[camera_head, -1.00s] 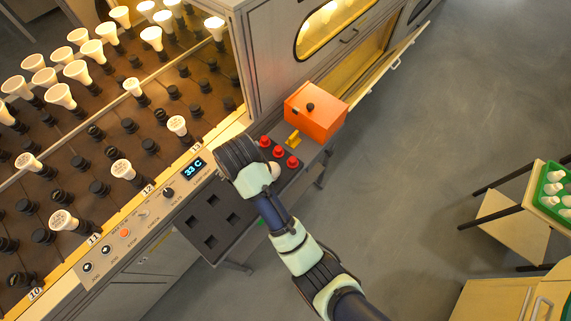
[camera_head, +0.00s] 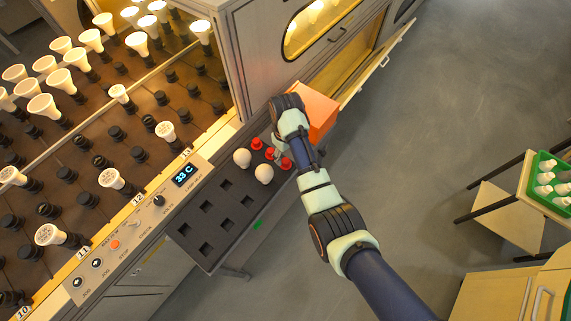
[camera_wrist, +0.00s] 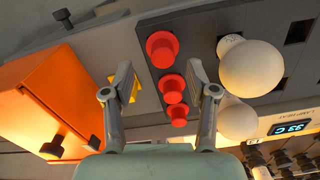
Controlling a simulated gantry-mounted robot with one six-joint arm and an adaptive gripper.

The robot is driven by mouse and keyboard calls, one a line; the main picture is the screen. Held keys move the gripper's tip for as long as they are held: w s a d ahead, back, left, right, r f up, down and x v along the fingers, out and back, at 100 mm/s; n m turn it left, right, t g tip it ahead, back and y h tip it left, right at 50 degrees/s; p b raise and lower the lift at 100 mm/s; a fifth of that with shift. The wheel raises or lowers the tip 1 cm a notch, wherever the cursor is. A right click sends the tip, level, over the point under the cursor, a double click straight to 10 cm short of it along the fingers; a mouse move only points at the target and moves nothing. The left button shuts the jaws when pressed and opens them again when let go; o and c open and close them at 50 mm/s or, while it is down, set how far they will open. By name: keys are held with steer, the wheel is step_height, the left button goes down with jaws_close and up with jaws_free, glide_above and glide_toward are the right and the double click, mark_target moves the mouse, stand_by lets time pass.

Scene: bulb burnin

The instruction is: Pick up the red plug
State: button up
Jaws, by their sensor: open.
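Three red plugs stand in a row on the dark tray's end: one plug (camera_head: 257,143) at the left, a middle plug (camera_head: 270,153), and one at the right (camera_head: 286,163). In the wrist view they form a column: a large plug (camera_wrist: 162,48), a middle one (camera_wrist: 171,88) and a lower one (camera_wrist: 178,115). My gripper (camera_wrist: 160,70) is open and empty, its fingers framing the column left and right. In the head view my gripper (camera_head: 278,150) is over the row and partly covers it. I cannot tell its exact height above the plugs.
Two white bulbs (camera_head: 242,158) (camera_head: 264,174) sit in the tray (camera_head: 212,232) beside the plugs, close to my right finger in the wrist view. An orange box (camera_head: 320,110) stands on the other side. The burn-in rack with bulbs lies left; open floor lies right.

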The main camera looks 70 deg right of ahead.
mark_target(286, 160)
steer(key=f, duration=0.1)
steer(key=f+b, duration=0.1)
steer(key=f, duration=0.2)
steer(key=shift+s+a, duration=0.15)
steer(key=shift+a, duration=0.1)
steer(key=shift+c, duration=0.2)
steer(key=c, duration=1.1)
steer(key=shift+o, duration=0.2)
steer(key=shift+r, duration=0.15)
step_height(286, 160, up, 20)
steer(key=p, duration=1.1)
